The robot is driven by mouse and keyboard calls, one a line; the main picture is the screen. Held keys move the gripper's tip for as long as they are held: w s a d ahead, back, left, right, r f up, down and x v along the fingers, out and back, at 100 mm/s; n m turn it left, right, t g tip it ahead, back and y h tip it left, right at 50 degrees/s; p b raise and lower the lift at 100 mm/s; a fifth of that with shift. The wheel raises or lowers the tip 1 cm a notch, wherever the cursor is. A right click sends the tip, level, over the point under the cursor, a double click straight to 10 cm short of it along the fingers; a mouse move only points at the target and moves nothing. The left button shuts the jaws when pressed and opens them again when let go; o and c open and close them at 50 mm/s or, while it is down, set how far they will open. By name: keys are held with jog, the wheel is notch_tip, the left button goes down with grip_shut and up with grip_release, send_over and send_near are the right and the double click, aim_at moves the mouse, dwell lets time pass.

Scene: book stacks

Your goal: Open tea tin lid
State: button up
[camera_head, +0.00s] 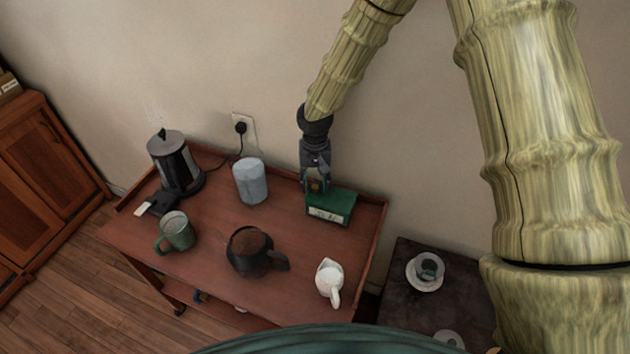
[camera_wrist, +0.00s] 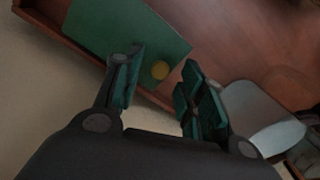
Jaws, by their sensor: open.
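The green box-shaped tea tin (camera_head: 331,204) with a pale label on its front stands at the back right of the wooden cart. Its green top shows in the wrist view (camera_wrist: 125,35). My gripper (camera_head: 316,186) is above the back left part of the tin, pointing down, fingers apart. In the wrist view my gripper (camera_wrist: 157,78) is open and holds nothing. I cannot tell whether a finger touches the tin. The lid appears closed.
On the cart (camera_head: 215,225) stand a pale grey cylinder (camera_head: 250,181), a kettle (camera_head: 176,163), a green mug (camera_head: 177,232), a dark pot (camera_head: 249,250) and a white pitcher (camera_head: 329,279). The wall is close behind. A dark side table (camera_head: 404,300) stands at right.

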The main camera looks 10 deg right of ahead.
jog(key=shift+f, duration=0.45)
jog(key=shift+c, duration=0.4)
grip_shut()
jog(key=shift+r, duration=0.1)
